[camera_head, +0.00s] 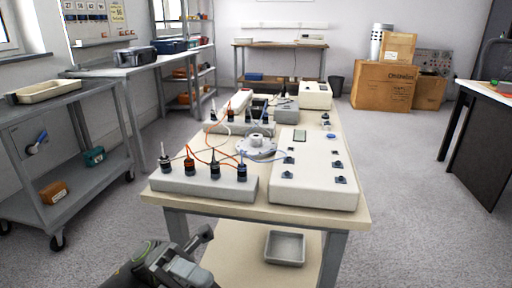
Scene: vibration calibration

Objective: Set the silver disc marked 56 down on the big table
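The big table (228,211) is pale-topped and stands in the middle, crowded with instruments. A round silver-grey disc-like piece (256,147) with a raised centre lies on it between the white boxes; no number is legible on it, so I cannot tell whether it is the disc marked 56. My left gripper (204,238) shows at the bottom, low in front of the table's near edge and apart from it. Its fingertips are not clear, and I see nothing held in it. My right gripper is out of view.
A white box with probes (203,188) and a white panel box (315,170) fill the table's near part; orange cables cross between. A grey tray (285,248) sits on the lower shelf. A grey cart (75,192) stands left, a dark-sided bench (480,145) right. Floor between is clear.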

